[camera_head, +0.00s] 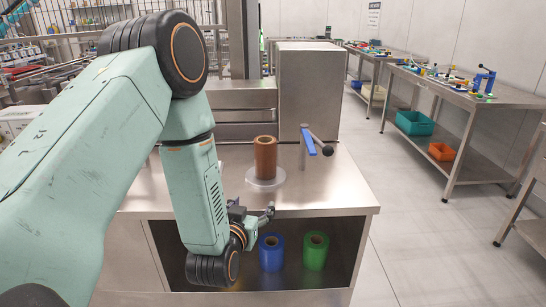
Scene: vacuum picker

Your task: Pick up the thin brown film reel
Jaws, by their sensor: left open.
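The brown film reel (265,157) stands upright on a pale round base (266,183) on the steel tabletop of the machine. It is a narrow cylinder with a hollow core showing at the top. My left gripper (262,214) is open, in front of and below the reel, near the front edge of the tabletop, and apart from the reel. Part of the gripper is hidden by my own wrist. My right gripper is not in the picture.
A lever with a blue handle (308,142) and dark knob stands right of the reel. A steel housing (310,90) rises behind. Blue (271,252) and green (315,251) rolls stand on the shelf below. The tabletop's right front is clear.

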